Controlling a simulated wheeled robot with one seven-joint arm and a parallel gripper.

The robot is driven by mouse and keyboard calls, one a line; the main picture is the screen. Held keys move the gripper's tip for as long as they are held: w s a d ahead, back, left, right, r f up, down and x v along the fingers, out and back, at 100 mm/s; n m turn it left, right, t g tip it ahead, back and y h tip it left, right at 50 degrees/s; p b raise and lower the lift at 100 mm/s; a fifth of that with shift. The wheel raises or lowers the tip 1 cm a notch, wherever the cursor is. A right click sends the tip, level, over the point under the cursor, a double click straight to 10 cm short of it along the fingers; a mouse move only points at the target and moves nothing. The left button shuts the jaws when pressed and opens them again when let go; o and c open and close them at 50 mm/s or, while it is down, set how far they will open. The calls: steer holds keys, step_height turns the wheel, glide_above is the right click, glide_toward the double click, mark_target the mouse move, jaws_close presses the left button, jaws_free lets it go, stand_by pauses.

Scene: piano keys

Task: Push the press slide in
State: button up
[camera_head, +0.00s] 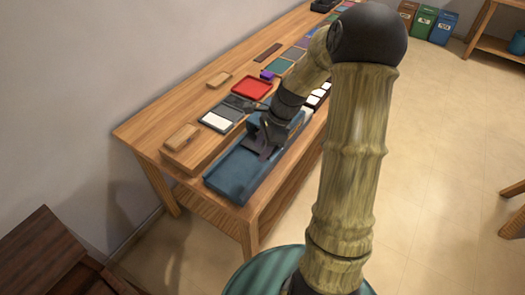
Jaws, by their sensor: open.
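A blue device (238,174), which looks like the press, lies along the front left edge of the wooden table (150,122). Its near part is a flat blue bed, and a raised blue part shows behind my gripper. I cannot make out clearly which part is the slide. My gripper (264,152) points down over the middle of the press, with its dark fingers close to the bed. It is open, and I see nothing between the fingers. Whether it touches the press cannot be told. My gripper and wrist hide part of the press.
Left of the press are a wooden block (181,137) and a dark tray with a white pad (217,121). A red tray (251,88) and several coloured pads lie farther back. White piano-like keys (318,97) are right of my wrist. Coloured bins (424,22) stand on the open floor.

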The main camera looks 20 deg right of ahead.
steer(key=v, duration=0.6)
steer(key=s+a+r+n+t+h+p, duration=0.1)
steer(key=s+a+r+n+h+p, duration=0.3)
steer(key=s+n, duration=0.6)
steer(key=a+r+n+p, duration=0.1)
steer(key=a+n, duration=0.1)
steer(key=n, duration=0.2)
steer(key=shift+n, duration=0.4)
steer(key=shift+a, duration=0.1)
steer(key=s+n, duration=0.1)
steer(key=n, duration=0.1)
steer(key=s+a+n, duration=0.1)
steer(key=s+n, duration=0.1)
steer(key=n, duration=0.1)
steer(key=shift+s+a+t+h, duration=0.2)
steer(key=shift+t+h, duration=0.1)
steer(key=shift+t, duration=0.1)
